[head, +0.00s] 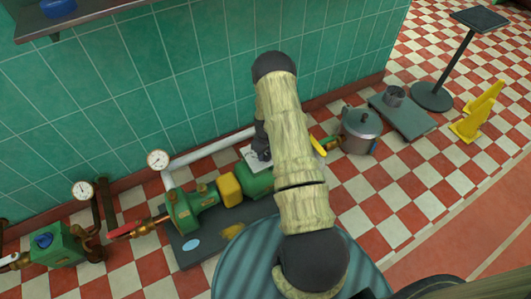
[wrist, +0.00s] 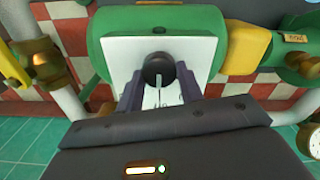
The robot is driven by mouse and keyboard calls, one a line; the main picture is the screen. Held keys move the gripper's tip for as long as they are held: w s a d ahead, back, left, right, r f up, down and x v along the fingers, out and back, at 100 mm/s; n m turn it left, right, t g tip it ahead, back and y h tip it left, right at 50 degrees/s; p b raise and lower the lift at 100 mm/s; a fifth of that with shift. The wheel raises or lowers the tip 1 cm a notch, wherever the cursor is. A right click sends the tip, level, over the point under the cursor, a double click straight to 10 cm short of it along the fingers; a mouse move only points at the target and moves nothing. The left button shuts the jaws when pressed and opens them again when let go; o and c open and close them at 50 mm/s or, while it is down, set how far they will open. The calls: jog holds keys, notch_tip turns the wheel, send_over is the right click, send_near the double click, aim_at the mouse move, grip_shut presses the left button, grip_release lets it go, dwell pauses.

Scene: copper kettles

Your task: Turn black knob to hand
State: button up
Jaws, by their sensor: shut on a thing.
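The black knob (wrist: 158,70) is round with a pale pointer line, which points down in the wrist view. It sits on a white square plate (wrist: 117,62) on the end of a green motor housing (wrist: 100,22). My gripper (wrist: 159,82) has a finger on each side of the knob and is shut on it. Dark marks show on the plate below the knob, too small to read. In the head view my gripper (head: 262,143) is in front of the white plate (head: 250,157), and the knob is hidden there.
The green pump (head: 188,210) with a yellow coupling guard (head: 229,189) stands on a dark base. A red-handled valve (head: 125,230) and gauges (head: 158,160) are to the left. A metal pot (head: 360,130) stands to the right. A tiled wall (head: 180,70) is behind.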

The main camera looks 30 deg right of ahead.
aim_at(266, 154)
jog(key=shift+r, duration=0.1)
jog(key=m+p, duration=0.1)
jog(key=m, duration=0.3)
jog(key=shift+d+p, duration=0.1)
jog(key=shift+p, duration=0.25)
jog(key=m+p, duration=0.1)
jog(key=m, duration=0.3)
jog(key=shift+m, duration=0.3)
jog(key=o, duration=1)
notch_tip(266, 154, up, 17)
jog(key=p, duration=0.4)
jog(key=shift+p, duration=0.4)
